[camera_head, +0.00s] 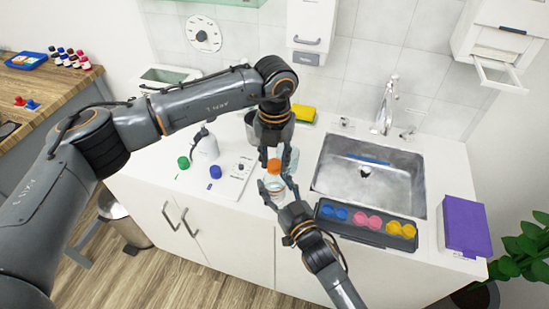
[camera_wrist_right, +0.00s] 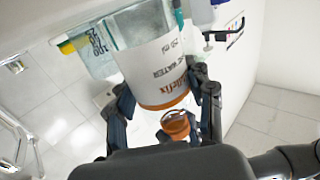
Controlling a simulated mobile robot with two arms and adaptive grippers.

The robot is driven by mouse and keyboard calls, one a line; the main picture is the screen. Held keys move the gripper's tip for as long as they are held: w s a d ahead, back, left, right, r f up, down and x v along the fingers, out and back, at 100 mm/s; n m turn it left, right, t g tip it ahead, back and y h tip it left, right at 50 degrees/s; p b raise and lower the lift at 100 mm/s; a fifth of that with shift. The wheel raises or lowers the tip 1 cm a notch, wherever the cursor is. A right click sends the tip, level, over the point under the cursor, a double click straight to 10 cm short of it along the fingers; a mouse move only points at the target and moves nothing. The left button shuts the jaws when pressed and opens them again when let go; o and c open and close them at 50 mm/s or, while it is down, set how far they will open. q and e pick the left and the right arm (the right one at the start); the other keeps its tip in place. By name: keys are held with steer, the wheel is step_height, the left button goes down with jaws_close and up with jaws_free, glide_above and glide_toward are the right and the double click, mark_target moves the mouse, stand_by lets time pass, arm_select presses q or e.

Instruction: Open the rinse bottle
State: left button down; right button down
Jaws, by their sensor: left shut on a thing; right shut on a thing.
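The rinse bottle (camera_head: 273,185) is held above the counter's front part, left of the sink. In the right wrist view the bottle (camera_wrist_right: 160,62) is clear, with a white label reading WATER and 250 ml and an orange band. My right gripper (camera_head: 274,191) comes from below and is shut on the bottle's body. The orange cap (camera_head: 274,166) is right above the bottle, and my left gripper (camera_head: 277,160) is shut on it from above. The cap also shows in the right wrist view (camera_wrist_right: 175,124). I cannot tell whether it still sits on the neck.
A tray (camera_head: 338,226) of blue, pink and yellow pieces lies in front of the sink (camera_head: 372,182). A purple box (camera_head: 467,226) is at the right. A white bottle (camera_head: 206,145), a green cap (camera_head: 183,162) and a blue cap (camera_head: 215,172) are at the left.

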mark_target(275, 163)
arm_select(q)
steer(key=n, duration=0.6)
arm_select(e)
steer(key=shift+f, duration=0.15)
arm_select(q)
steer(key=n, duration=0.6)
steer(key=shift+n, duration=0.3)
steer(key=shift+r, duration=0.15)
steer(key=shift+r, duration=0.95)
steer(key=shift+r, duration=0.1)
steer(key=shift+r, duration=1.95)
arm_select(e)
steer(key=shift+c, duration=2.2)
jaws_free()
